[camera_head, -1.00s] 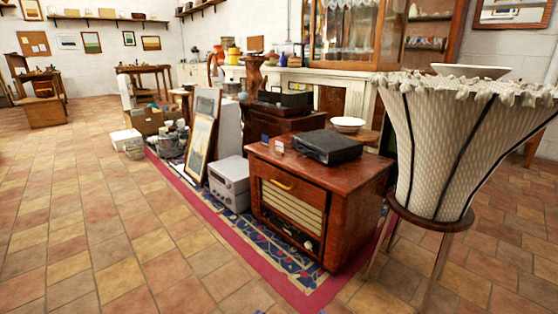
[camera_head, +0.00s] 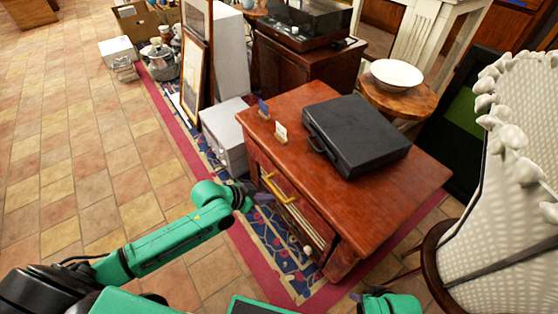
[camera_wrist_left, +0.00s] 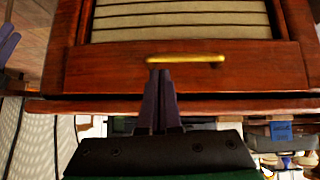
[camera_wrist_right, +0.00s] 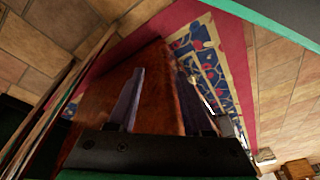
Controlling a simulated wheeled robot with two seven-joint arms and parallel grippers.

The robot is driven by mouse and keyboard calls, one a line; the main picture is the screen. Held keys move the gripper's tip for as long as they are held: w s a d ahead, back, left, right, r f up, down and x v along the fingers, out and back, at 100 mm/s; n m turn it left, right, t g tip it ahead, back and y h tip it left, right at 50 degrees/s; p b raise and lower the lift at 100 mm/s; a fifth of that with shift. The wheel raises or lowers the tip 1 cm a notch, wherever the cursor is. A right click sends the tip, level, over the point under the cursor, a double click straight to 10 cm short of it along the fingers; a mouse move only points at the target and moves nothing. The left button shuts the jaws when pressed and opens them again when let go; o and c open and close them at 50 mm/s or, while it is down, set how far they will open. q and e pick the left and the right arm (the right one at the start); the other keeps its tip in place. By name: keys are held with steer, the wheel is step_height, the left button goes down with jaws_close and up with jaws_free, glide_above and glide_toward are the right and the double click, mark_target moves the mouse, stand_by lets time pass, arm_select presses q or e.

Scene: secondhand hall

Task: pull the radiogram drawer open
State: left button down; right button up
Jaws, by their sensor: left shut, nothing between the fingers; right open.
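The radiogram (camera_head: 375,190) is a red-brown wooden cabinet with a black case on its top. Its drawer front (camera_wrist_left: 250,62) carries a brass bar handle (camera_head: 279,187), which also shows in the left wrist view (camera_wrist_left: 186,59). The drawer looks closed. My left gripper (camera_head: 262,197) is shut and empty. Its fingertips (camera_wrist_left: 159,75) are just beside the handle, and I cannot tell whether they touch it. My right gripper (camera_wrist_right: 160,82) is open, with the radiogram's wooden side between and beyond its fingers. In the head view only part of the right arm shows at the bottom.
A black case (camera_head: 356,135) and small cards (camera_head: 281,133) lie on the radiogram. A grey box (camera_head: 225,135) stands left of it. A white bowl (camera_head: 397,74) sits behind. The tiled floor at left is clear.

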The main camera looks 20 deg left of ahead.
arm_select(q)
steer(key=w+a+r, duration=0.3)
steer(key=a+r, duration=0.1)
steer(key=shift+y, duration=0.4)
steer(key=b+x, duration=0.1)
steer(key=x, duration=0.1)
steer(key=b+x, duration=0.1)
steer(key=x, duration=0.1)
steer(key=s+b+x, duration=0.1)
steer(key=x, duration=0.1)
steer(key=shift+w+d+f, duration=0.15)
steer(key=shift+w+f, duration=0.05)
steer(key=shift+f, duration=0.3)
steer(key=b+x, duration=0.1)
steer(key=x, duration=0.2)
steer(key=shift+r, duration=0.15)
steer(key=shift+w+d, duration=0.1)
steer(key=shift+d, duration=0.05)
arm_select(e)
step_height(320, 180, up, 12)
steer(key=s+d+g, duration=0.1)
steer(key=shift+s+d+f, duration=0.15)
steer(key=shift+s, duration=0.2)
steer(key=shift+f, duration=0.1)
